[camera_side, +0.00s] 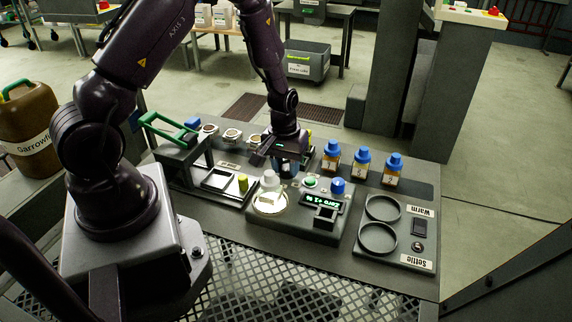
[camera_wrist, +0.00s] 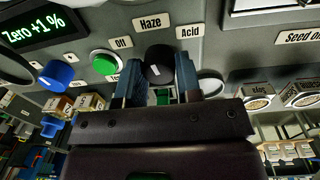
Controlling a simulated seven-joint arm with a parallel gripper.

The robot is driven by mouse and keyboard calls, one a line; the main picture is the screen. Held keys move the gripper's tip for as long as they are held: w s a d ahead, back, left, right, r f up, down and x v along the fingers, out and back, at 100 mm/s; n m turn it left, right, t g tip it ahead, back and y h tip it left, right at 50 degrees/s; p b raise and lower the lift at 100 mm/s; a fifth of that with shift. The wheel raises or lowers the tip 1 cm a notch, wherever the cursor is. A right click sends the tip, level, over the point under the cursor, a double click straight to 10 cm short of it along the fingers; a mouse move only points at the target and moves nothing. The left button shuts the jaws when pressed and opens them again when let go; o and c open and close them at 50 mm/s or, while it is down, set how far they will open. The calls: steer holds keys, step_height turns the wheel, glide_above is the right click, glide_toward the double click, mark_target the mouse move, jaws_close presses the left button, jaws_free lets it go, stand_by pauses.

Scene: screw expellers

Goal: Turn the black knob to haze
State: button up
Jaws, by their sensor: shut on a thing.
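In the wrist view the black knob (camera_wrist: 158,62) sits on the grey panel between my two blue-grey fingers. My gripper (camera_wrist: 158,75) is shut on it, with one finger on each side. Labels "Off" (camera_wrist: 122,42), "Haze" (camera_wrist: 150,22) and "Acid" (camera_wrist: 190,31) stand around the knob. A short white mark shows on its face; I cannot tell for sure which label it points to. In the side view my gripper (camera_side: 288,165) reaches down at the back of the grey machine (camera_side: 290,222), hiding the knob.
Beside the knob are a green button (camera_wrist: 104,62), a blue knob (camera_wrist: 57,74) and a display (camera_wrist: 42,27) reading "Zero +1 %". In the side view, several blue-capped bottles (camera_side: 362,162) stand right of my gripper. A green handle (camera_side: 160,128) rises at left.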

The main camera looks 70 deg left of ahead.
mark_target(284, 166)
steer(key=shift+m, duration=0.9)
steer(key=o, duration=0.9)
steer(key=shift+o, duration=0.2)
steer(key=shift+r, duration=0.1)
step_height(284, 166, up, 13)
steer(key=shift+s+a, duration=0.15)
steer(key=shift+a, duration=0.05)
